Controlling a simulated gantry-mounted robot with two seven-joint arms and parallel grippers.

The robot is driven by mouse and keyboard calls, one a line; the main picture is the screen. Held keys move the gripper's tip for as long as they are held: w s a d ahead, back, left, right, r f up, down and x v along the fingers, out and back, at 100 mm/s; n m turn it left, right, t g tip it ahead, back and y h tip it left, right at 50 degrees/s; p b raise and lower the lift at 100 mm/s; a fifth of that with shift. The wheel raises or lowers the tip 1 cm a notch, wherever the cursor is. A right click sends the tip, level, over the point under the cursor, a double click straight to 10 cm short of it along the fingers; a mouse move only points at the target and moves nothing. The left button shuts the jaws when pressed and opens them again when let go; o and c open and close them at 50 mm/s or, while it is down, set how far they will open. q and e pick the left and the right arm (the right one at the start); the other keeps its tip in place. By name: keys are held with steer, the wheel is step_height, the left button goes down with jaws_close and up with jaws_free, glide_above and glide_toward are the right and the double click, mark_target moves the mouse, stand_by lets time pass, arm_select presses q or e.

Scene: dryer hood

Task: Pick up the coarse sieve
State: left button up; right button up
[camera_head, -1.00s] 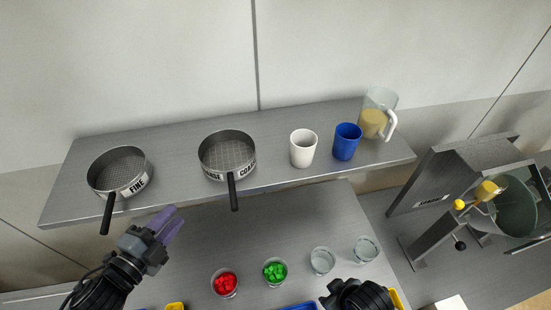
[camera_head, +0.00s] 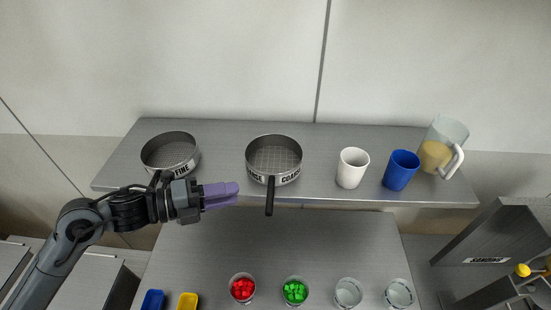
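The coarse sieve (camera_head: 274,157) is a round grey mesh pan labelled COARSE. It sits on the shelf with its black handle (camera_head: 270,197) sticking out over the front edge. My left gripper (camera_head: 237,195) is just left of that handle, with its purple fingers pointing right towards it and apart from it. The two fingers overlap in this view, so I cannot tell how wide they are apart. The fine sieve (camera_head: 169,151) sits further left on the shelf, its handle mostly hidden by my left arm. My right gripper is not in view.
A white cup (camera_head: 352,168), a blue cup (camera_head: 401,170) and a jug (camera_head: 440,147) stand on the shelf to the right. Below, the worktop (camera_head: 300,245) holds red pieces (camera_head: 243,288) and green pieces (camera_head: 295,291) in glasses, and two clear glasses (camera_head: 348,293). A machine (camera_head: 495,250) stands at right.

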mark_target(273, 173)
arm_select(q)
steer(key=p+x, duration=0.1)
steer(key=x, duration=0.1)
steer(key=p+x, duration=0.1)
steer(key=x, duration=0.2)
steer(key=p+x, duration=0.1)
steer(key=x, duration=0.1)
steer(key=shift+w+d+r, duration=0.2)
steer(key=shift+d, duration=0.2)
steer(key=shift+w+d+f, duration=0.15)
steer(key=shift+d+f, duration=0.05)
steer(key=shift+d, duration=0.15)
steer(key=shift+c, duration=0.3)
jaws_close()
steer(key=shift+r, duration=0.1)
